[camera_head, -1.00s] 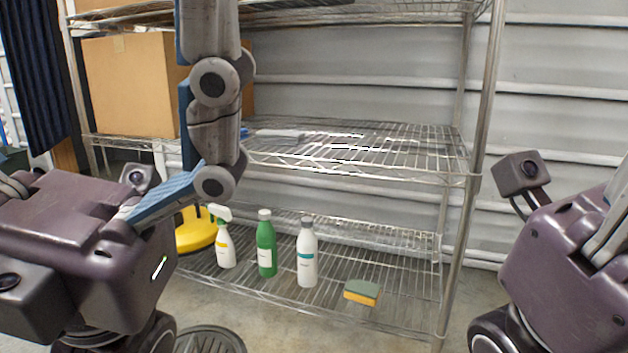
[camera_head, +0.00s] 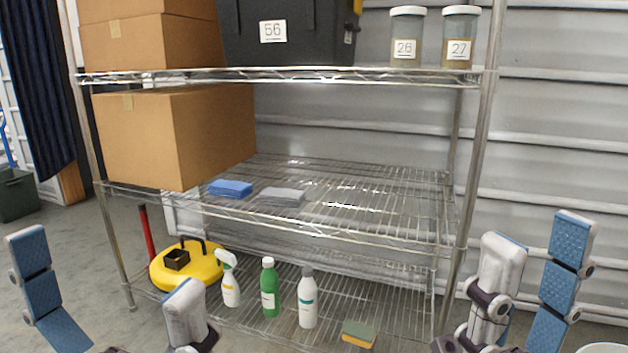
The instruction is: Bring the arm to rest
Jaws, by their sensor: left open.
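My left gripper (camera_head: 107,268) is at the lower left of the head view. Its two fingers stand wide apart, one with blue pads at the far left, and nothing is between them. My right gripper (camera_head: 537,248) is at the lower right, in front of the shelf's right post, with its fingers pointing up. They are apart and nothing is seen held between them. My arms behind both grippers are mostly below the frame.
A wire rack (camera_head: 290,75) stands ahead. Its bottom shelf holds a spray bottle (camera_head: 231,285), green bottle (camera_head: 270,290), white bottle (camera_head: 307,302), sponge (camera_head: 358,334) and yellow item (camera_head: 190,272). Blue (camera_head: 230,188) and grey cloths (camera_head: 282,196) lie on the middle shelf beside a box (camera_head: 215,130).

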